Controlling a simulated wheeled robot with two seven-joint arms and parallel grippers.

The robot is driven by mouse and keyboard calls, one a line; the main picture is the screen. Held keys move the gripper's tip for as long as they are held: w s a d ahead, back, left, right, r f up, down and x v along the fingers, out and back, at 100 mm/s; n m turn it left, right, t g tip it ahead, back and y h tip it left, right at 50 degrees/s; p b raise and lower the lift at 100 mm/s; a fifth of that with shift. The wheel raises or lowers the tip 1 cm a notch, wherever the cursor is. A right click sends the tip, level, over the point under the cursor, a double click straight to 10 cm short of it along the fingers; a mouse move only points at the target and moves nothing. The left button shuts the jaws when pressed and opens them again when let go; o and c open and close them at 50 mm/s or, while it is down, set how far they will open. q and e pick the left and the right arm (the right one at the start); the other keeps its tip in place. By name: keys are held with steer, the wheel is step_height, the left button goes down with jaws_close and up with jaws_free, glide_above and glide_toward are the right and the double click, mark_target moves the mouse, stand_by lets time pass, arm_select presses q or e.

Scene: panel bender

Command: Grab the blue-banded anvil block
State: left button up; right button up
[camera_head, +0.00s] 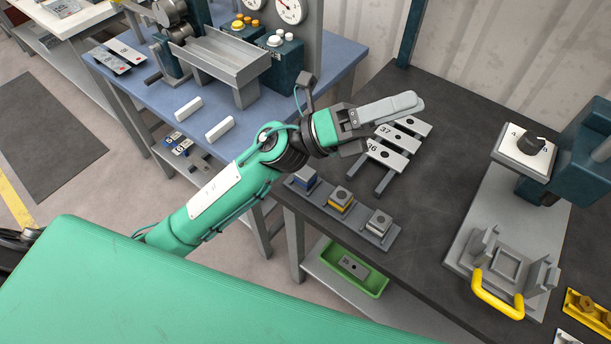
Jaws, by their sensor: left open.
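The blue-banded anvil block (304,177) sits upright at the left end of a grey holder (374,237) near the dark bench's front left edge. Beside it in the same holder stand a yellow-banded block (341,199) and a plain grey block (379,222). My left gripper (380,124) is open and apart from the blocks, above and to the right of the blue-banded one. It reaches over a rack of numbered plates (394,158) and partly hides it. My right gripper is out of view.
A fixture with a yellow handle (497,296) and a teal press (580,150) stand on the dark bench (440,220) at right. A green tray (352,270) is on the shelf below. A blue table (130,85) with a grey machine stands at left.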

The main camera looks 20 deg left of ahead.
arm_select(q)
steer(key=s+d+f+m+g+y, duration=0.4)
steer(key=f+m+g+y, duration=0.15)
steer(key=m+g, duration=0.45)
steer(key=m+t+y, duration=0.5)
steer(key=m+y, duration=0.1)
steer(key=y, duration=1.2)
glide_above(306, 172)
step_height(306, 172, down, 18)
steer(key=shift+f+p, duration=0.1)
steer(key=shift+p, duration=0.35)
steer(key=shift+f+p, duration=0.4)
steer(key=shift+f, duration=0.3)
step_height(306, 172, down, 3)
steer(key=shift+s+p, duration=0.1)
steer(key=shift+p, duration=0.5)
steer(key=shift+f, duration=0.55)
steer(key=c, duration=1.2)
steer(key=shift+c, duration=0.5)
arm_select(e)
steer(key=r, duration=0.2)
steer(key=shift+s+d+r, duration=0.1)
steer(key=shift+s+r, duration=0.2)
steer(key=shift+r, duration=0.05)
arm_select(q)
steer(key=shift+r, duration=0.2)
